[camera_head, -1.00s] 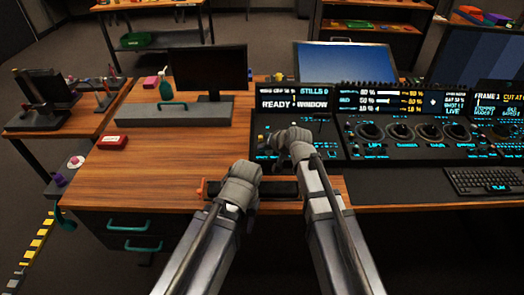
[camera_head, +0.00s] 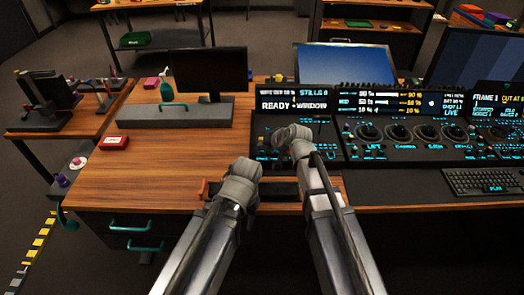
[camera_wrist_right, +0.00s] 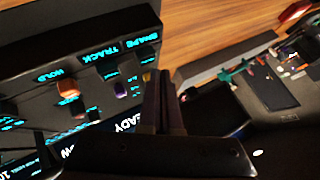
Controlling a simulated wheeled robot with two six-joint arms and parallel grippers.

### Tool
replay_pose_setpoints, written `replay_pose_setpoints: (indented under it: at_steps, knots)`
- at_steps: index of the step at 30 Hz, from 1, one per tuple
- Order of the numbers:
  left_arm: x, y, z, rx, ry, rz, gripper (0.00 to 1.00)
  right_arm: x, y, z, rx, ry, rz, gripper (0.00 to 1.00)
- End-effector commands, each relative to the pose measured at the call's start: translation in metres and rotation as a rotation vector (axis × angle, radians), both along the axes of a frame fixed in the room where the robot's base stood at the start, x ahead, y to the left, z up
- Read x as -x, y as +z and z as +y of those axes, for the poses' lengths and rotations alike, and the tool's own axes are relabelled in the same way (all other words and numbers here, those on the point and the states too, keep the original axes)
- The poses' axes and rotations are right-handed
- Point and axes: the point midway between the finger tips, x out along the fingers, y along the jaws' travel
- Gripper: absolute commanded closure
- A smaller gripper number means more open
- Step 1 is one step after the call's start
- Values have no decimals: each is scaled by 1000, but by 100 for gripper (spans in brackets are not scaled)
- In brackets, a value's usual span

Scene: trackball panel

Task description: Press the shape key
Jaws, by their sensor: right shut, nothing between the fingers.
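The shape key (camera_wrist_right: 139,40) is a dark key with cyan SHAPE lettering on the black panel, upside down in the right wrist view. The track key (camera_wrist_right: 100,57) and hold key (camera_wrist_right: 55,76) lie in line with it. My right gripper (camera_wrist_right: 163,76) is shut and empty; its fingertips appear close to the shape key, with no contact that I can make out. In the head view my right gripper (camera_head: 290,134) is over the panel's left section and hides its lower keys. My left gripper (camera_head: 242,170) is near the desk's front edge, its fingers hidden.
Orange (camera_wrist_right: 67,89) and purple (camera_wrist_right: 120,89) controls stand near the keys. The panel's left screen (camera_head: 292,100) reads READY and WINDOW. The wooden desktop (camera_head: 170,160) there is largely clear.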

Motion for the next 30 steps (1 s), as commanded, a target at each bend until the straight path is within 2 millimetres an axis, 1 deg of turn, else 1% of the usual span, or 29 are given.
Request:
replay_pose_setpoints:
  at_steps: [5,18,21,30]
  knots:
    - [0,4,0,0,0,0,50,0,4,0,0,0,0,100]
    - [0,45,0,0,0,0,50,0,45,0,0,0,0,100]
    - [0,51,0,0,0,0,50,0,51,0,0,0,0,100]
    - [0,50,0,0,0,0,50,0,50,0,0,0,0,100]
